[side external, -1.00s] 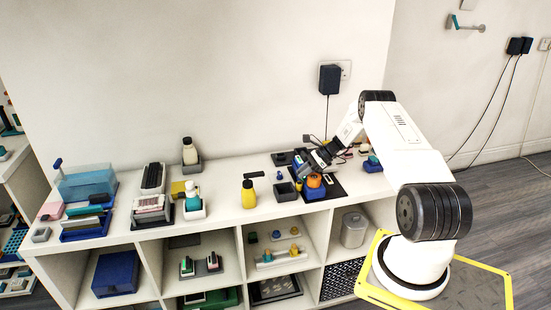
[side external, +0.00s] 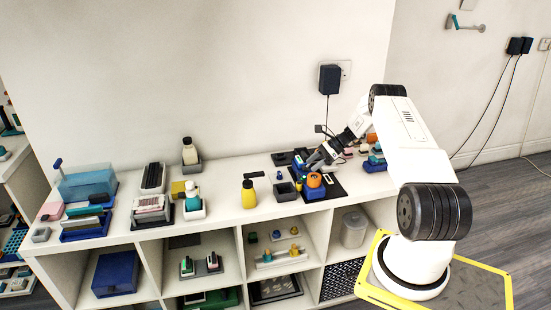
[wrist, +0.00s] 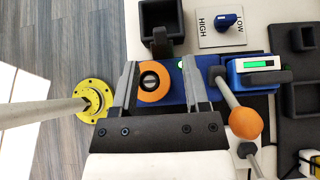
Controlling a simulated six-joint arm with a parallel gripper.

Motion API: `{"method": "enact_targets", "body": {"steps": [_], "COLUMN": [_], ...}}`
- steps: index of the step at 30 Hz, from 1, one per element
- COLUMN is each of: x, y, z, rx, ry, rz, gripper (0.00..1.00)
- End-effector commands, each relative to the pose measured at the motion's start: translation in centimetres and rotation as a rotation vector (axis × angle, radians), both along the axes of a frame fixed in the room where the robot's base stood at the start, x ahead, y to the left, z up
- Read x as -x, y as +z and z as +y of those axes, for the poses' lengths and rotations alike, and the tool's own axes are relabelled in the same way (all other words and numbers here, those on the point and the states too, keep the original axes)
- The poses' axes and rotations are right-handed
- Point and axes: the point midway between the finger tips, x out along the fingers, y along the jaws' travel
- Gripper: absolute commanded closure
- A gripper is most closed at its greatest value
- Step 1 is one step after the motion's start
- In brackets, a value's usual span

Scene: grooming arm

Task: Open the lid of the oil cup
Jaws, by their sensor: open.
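The orange top also shows in the side view (side external: 314,180). My gripper (wrist: 160,68) is open, with one finger on each side of the cap and a gap on the right. In the side view, my gripper (side external: 317,159) is low over the blue unit, just behind the orange top. Whether the fingers touch the cap cannot be told.
A lever with an orange ball knob (wrist: 246,123) stands close right of my right finger. A HIGH/LOW dial plate (wrist: 225,22) and an open black bin (wrist: 162,22) lie beyond. A yellow bottle (side external: 248,196) stands left on the white shelf top.

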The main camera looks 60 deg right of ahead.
Motion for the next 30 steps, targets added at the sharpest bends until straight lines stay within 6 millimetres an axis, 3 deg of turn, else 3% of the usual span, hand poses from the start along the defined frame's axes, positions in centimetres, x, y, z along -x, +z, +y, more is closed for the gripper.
{"method": "enact_targets", "body": {"steps": [6,15,30], "x": [-0.1,-0.1,-0.1], "y": [3.3,6.3,6.8], "z": [0.1,0.1,0.2], "rx": [0.002,0.001,0.0], "ry": [0.002,0.001,0.002], "rz": [-0.002,-0.001,0.002], "gripper": [0.41,0.41,0.41]}}
